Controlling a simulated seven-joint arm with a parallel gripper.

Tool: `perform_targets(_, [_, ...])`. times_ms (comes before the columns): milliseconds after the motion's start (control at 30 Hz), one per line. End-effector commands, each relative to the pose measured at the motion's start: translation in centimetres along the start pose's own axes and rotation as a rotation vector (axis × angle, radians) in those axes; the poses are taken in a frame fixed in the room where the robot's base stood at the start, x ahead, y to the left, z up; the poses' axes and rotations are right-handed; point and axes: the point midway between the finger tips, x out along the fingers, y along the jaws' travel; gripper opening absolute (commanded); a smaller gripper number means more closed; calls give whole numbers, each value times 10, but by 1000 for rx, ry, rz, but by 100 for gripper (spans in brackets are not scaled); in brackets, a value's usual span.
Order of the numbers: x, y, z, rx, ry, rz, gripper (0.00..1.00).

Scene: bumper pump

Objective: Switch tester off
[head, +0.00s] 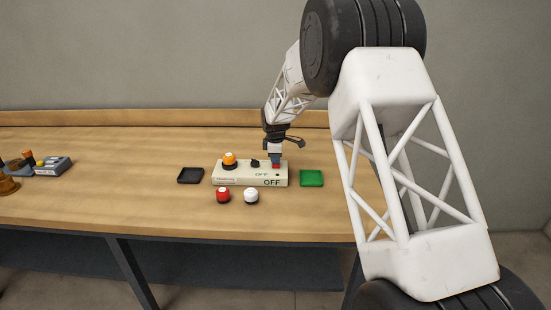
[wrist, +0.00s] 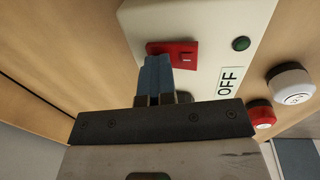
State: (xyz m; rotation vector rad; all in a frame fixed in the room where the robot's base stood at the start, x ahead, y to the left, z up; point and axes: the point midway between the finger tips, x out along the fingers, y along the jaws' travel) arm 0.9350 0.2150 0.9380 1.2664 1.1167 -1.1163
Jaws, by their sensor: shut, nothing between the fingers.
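The tester is a cream box (head: 232,179) on the bench, with "OFF" labels on its top and front. It carries an orange-topped button (head: 229,160), a dark knob (head: 255,163) and a red rocker switch (head: 276,166). In the wrist view the red switch (wrist: 183,51) lies on the box top beside a small dark green round lamp (wrist: 241,43) and the OFF label (wrist: 230,82). My gripper (head: 276,160) is shut and points down at the red switch. In the wrist view its blue-grey fingertips (wrist: 157,70) overlap the switch's near edge; I cannot tell whether they touch it.
A red button (head: 223,195) and a white button (head: 251,196) stand in front of the box. A black tray (head: 190,175) lies left of it and a green tray (head: 311,178) right. Another device (head: 50,166) sits at the far left. The bench between is clear.

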Motion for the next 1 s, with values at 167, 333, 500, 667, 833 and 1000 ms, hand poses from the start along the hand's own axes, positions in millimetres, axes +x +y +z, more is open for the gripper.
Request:
perform_targets(167, [1,-8,0,0,-1,-7,0])
perform_targets(333, [-2,-12,0,0,-1,-5,0])
perform_targets(500, [-3,-14,0,0,-1,-5,0])
perform_targets(667, [-4,-13,0,0,-1,-4,0])
perform_targets(833, [-5,-13,0,0,-1,-3,0])
perform_targets(1000, [-11,-13,0,0,0,-2,0])
